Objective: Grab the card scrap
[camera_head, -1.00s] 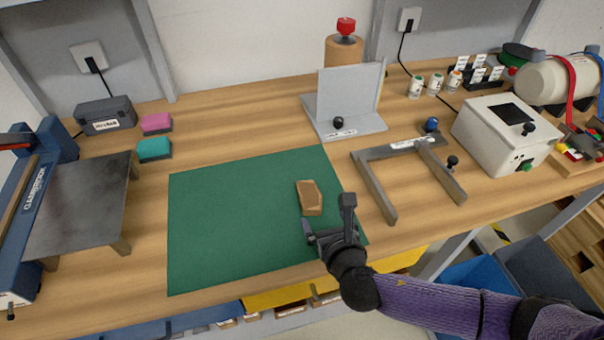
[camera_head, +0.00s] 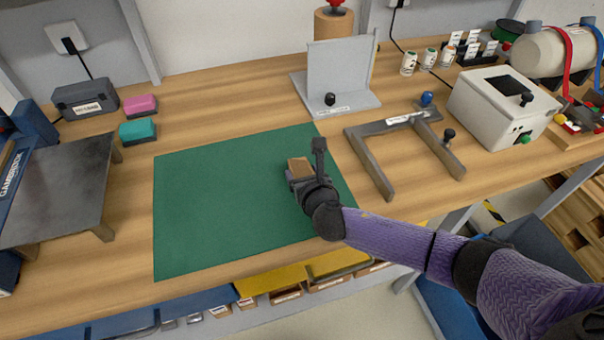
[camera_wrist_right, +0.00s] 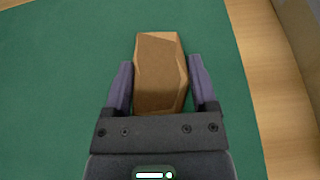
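The card scrap (camera_head: 298,164) is a small brown angular piece lying on the green mat (camera_head: 210,200), near the mat's right side. In the right wrist view the card scrap (camera_wrist_right: 160,70) lies between the two fingers, its far end reaching past the fingertips. My right gripper (camera_head: 304,168) is low over the mat with its fingers on either side of the scrap. In the wrist view the right gripper (camera_wrist_right: 160,82) is open, with a narrow gap visible beside each finger. My left gripper is not in view.
A grey U-shaped frame (camera_head: 372,165) stands just right of the mat. A grey upright plate on a base (camera_head: 340,75) stands behind it. A dark metal plate stand (camera_head: 60,185) is at the left. The left part of the mat is clear.

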